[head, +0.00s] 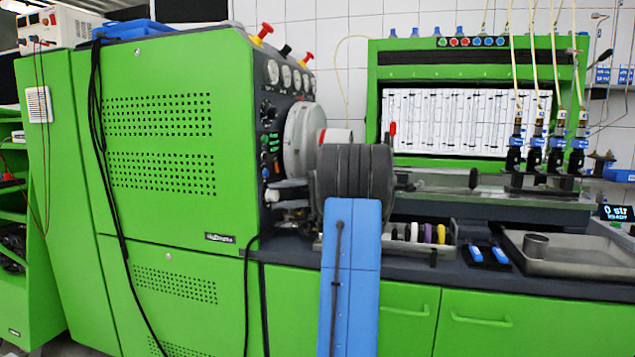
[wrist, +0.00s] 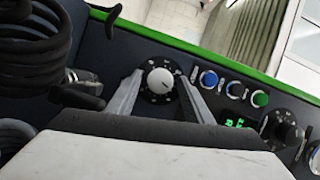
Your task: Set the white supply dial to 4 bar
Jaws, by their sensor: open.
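The white supply dial (wrist: 160,81) is a small round knob on a dark ring with scale marks, set in the black panel in the wrist view. My gripper (wrist: 161,75) is open, with one grey finger on each side of the dial. Small gaps seem to show between the fingers and the knob; I cannot tell whether either finger touches it. The dial's pointer and numbers are too small to read. In the head view I cannot make out the white dial or my fingers for certain.
Right of the dial are a blue button (wrist: 208,79), more buttons, a green display (wrist: 234,122) and a larger black dial (wrist: 283,130). Thick black coiled cables (wrist: 35,50) hang at the left. The head view shows the green bench (head: 170,200) and its gauges (head: 286,75).

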